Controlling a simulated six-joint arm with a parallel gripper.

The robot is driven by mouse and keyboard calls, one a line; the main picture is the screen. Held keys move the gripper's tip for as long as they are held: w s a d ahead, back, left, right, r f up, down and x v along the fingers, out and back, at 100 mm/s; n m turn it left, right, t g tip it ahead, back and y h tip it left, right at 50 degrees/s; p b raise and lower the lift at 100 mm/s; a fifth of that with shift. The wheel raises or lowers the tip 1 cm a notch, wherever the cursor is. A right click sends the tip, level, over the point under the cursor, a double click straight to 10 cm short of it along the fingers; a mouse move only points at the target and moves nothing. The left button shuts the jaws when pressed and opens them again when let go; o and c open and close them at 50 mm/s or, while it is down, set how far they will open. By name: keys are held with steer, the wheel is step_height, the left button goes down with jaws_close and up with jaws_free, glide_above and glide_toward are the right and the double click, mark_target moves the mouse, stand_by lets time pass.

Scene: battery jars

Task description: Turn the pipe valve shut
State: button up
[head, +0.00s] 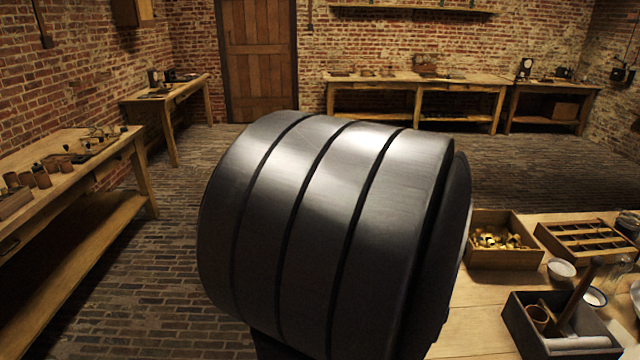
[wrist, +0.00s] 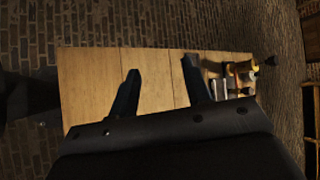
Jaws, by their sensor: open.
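No pipe valve can be made out in either view. My gripper (wrist: 160,66) shows in the wrist view with its two dark fingers spread apart and nothing between them. It is above a wooden tabletop (wrist: 92,85), and I cannot tell how high. In the head view my gripper is not seen; a large dark banded cylinder, part of my own arm, fills the middle and hides much of the room behind it.
Several tools (wrist: 232,82) lie at the tabletop's right end in the wrist view. In the head view, a box of brass pieces (head: 505,262), a divided tray (head: 588,240) and a dark box (head: 560,325) crowd the near right table. A bench (head: 85,190) stands left.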

steer(key=w+d+f+m+t+y, duration=0.1)
steer(key=w+d+f+m+t, duration=0.5)
steer(key=w, duration=0.4)
steer(key=w+d+f+m+t+y, duration=0.1)
steer(key=w+d+f+m+t, duration=0.3)
steer(key=w+d+f+m, duration=0.55)
steer(key=shift+n, duration=0.35)
steer(key=r+x, duration=0.1)
steer(key=x, duration=0.5)
steer(key=r+x, duration=0.1)
steer(key=x, duration=1.2)
steer(key=shift+w+a+r, duration=0.1)
steer(key=shift+a+r, duration=0.2)
steer(key=shift+r, duration=0.1)
steer(key=c, duration=0.9)
